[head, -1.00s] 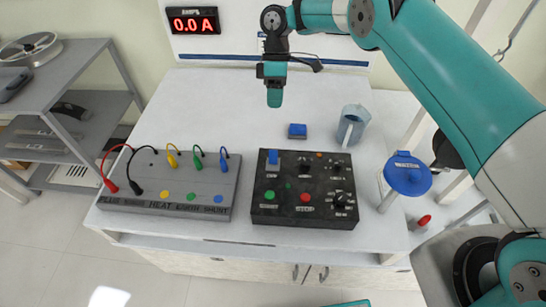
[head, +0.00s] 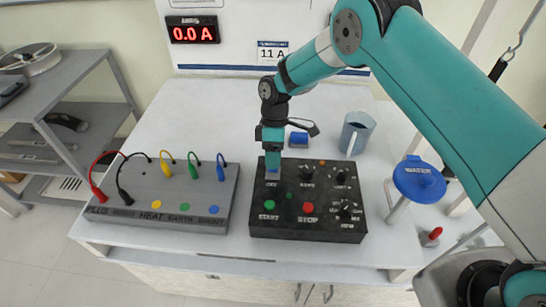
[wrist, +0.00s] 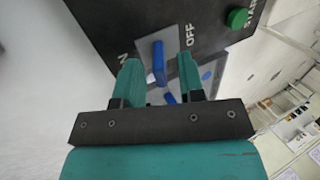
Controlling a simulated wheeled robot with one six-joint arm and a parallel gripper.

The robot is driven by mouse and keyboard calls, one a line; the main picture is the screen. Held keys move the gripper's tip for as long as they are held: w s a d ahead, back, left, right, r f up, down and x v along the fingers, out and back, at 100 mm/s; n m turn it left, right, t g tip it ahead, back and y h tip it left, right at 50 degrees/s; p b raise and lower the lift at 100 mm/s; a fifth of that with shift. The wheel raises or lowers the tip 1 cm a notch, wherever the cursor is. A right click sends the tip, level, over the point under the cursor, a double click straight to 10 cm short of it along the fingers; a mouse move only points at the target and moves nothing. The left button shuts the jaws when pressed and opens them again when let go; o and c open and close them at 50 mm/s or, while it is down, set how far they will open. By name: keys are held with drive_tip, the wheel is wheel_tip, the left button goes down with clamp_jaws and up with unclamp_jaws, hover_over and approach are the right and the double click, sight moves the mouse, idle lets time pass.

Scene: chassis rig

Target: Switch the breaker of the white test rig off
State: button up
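The rig's black control box (head: 310,228) stands on the white bench top. The blue breaker lever (wrist: 158,62) sits on a grey plate with ON lettering to its left and OFF to its right in the wrist view. In the head view my gripper mostly hides the breaker. My gripper (head: 272,172) points down at the breaker from above. In the wrist view its fingers (wrist: 159,66) are apart, one on each side of the lever, with visible gaps. I cannot tell how deep the lever lies between them. The display (head: 193,30) reads 0.0 A.
A grey terminal box (head: 165,212) with several coloured plugs stands left of the control box. A blue WATER handwheel (head: 418,180) is at the right. The bench's back left is clear.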

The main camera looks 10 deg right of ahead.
drive_tip(key=shift+s+f, duration=0.15)
drive_tip(key=shift+f, duration=0.25)
clamp_jaws()
